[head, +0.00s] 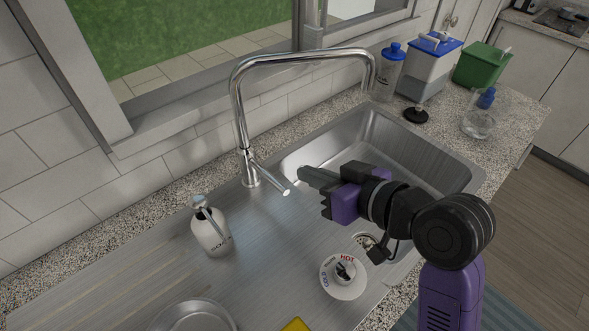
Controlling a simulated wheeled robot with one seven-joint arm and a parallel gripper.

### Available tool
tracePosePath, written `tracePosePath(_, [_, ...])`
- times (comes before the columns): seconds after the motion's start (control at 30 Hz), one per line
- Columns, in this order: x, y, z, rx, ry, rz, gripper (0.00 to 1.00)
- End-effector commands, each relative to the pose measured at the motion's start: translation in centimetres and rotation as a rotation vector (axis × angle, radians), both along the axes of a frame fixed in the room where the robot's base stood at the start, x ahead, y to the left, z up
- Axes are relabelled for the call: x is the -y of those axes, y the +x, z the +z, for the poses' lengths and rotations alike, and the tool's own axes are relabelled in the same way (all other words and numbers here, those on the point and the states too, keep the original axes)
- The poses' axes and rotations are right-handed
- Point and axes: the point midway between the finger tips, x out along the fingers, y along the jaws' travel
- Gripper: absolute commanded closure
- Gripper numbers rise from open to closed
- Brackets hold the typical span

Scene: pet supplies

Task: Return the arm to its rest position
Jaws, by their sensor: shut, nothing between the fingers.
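My gripper (312,178) is in the head view, at the end of my purple and black arm. It hangs over the sink (430,150), close to the lever at the base of the tall chrome faucet (243,100). The fingers point left and look shut, with nothing held. A gap to the lever tip shows in the picture, but its depth is hard to judge. My arm reaches in from the lower right and hides part of the basin and its near rim.
A white soap bottle (211,230), a round hot/cold knob (344,275), a metal bowl (195,318) and a yellow item (296,325) are on the left and near side. A blue-lidded container (430,62), a green bin (480,65) and a clear jar (478,124) stand behind right.

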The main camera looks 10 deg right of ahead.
Motion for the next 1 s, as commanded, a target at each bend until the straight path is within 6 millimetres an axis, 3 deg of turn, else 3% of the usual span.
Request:
tracePosePath(0.3, [1.6,-2.2,0.9,0.002,0.001,0.001,1.00])
tracePosePath(0.5, [1.6,-2.1,1.2,0.006,0.007,-0.003,1.00])
tracePosePath(0.63, [2.2,-1.0,2.7,0.064,0.041,-0.049,1.00])
tracePosePath(0.8, [4.6,1.0,6.1,0.219,0.110,-0.191,1.00])
tracePosePath(1.0, [8.3,-0.2,5.3,0.338,0.173,-0.381,1.00])
